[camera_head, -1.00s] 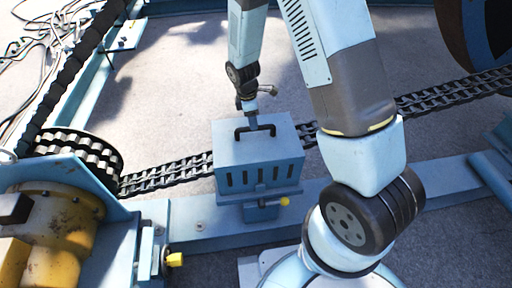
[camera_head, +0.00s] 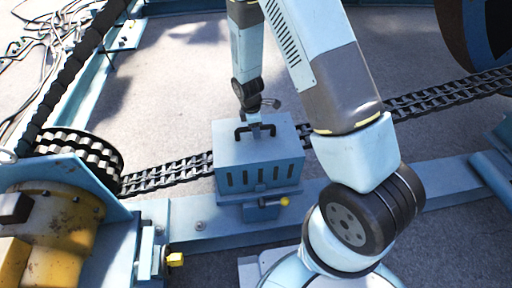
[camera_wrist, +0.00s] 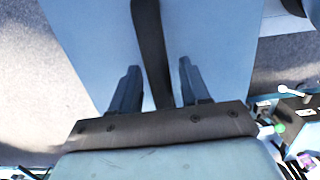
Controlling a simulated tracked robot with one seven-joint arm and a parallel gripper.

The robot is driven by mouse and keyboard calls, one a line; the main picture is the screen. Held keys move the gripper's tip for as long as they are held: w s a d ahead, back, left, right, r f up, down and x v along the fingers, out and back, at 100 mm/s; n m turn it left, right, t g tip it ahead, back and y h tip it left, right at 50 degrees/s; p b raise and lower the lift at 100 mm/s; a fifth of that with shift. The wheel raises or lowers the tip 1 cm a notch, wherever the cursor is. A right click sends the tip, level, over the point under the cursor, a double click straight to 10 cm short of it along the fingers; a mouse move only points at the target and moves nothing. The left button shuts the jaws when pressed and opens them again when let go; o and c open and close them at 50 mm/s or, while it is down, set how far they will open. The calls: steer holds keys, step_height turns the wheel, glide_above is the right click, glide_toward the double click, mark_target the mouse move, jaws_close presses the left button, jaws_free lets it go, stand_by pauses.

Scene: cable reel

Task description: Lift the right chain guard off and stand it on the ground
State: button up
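The chain guard (camera_head: 258,165) is a blue box with slots in its front and a black handle (camera_head: 239,133) on top. It sits over the chain on the blue frame beam, in the middle of the head view. My gripper (camera_wrist: 158,66) is open just over the guard's top. In the wrist view the dark handle (camera_wrist: 151,45) runs between the two fingers, with a gap on each side. The fingertips are partly hidden in the head view by my wrist and the handle. A yellow-tipped pin or knob (camera_head: 284,201) sticks out below the guard's front.
The chain (camera_head: 170,175) runs left to a sprocket (camera_head: 80,150) and right towards a large reel (camera_head: 485,40). A worn yellow motor (camera_head: 65,225) stands at lower left. A blue beam (camera_head: 200,225) crosses in front. Bare grey ground (camera_head: 185,75) lies behind the chain.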

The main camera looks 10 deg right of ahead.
jaws_close()
stand_by(1.2)
